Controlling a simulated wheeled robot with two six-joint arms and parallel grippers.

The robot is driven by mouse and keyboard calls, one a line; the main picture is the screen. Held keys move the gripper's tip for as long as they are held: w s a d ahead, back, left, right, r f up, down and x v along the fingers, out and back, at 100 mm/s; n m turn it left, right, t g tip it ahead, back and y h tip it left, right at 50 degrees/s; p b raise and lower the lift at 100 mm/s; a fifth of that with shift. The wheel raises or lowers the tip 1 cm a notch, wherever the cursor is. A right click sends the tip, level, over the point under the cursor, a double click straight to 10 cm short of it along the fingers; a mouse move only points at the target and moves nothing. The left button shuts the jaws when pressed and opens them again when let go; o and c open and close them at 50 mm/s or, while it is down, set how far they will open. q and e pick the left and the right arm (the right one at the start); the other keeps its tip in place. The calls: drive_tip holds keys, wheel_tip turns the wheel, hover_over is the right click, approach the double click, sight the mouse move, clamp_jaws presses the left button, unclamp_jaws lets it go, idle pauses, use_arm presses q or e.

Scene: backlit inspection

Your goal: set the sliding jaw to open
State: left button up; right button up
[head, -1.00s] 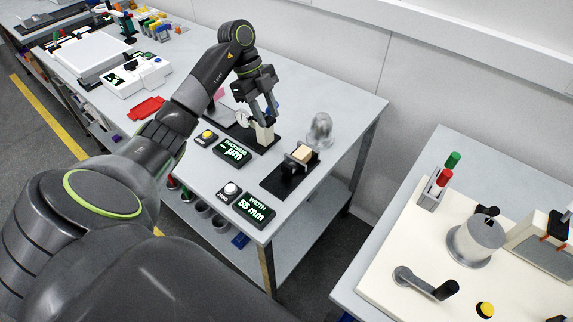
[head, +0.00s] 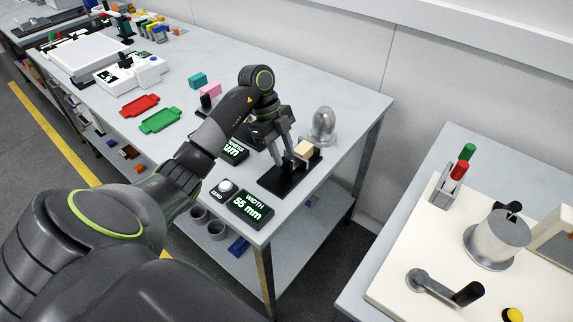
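The width gauge has a black base (head: 284,184) near the table's right end, with a tan block (head: 306,149) at its far end. Its sliding jaw, on the near side of the block, is mostly hidden behind my fingers, and I cannot make out its exact position. My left gripper (head: 283,157) points down over the gauge, just left of the block. Its two fingers stand apart, with the tips low by the jaw; I cannot tell whether they touch it. The width display (head: 251,208) reads 55 mm. My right gripper is not in view.
A silver domed object (head: 323,125) stands close behind the gauge. A white zero button (head: 225,187) is beside the display. My arm partly covers the thickness display (head: 234,152). Red (head: 140,105) and green (head: 160,120) trays lie left. A separate bench with a cream panel (head: 400,285) is at right.

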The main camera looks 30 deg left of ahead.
sight(286, 160)
use_arm(q)
drive_tip(key=shift+x, duration=1.65)
clamp_jaws()
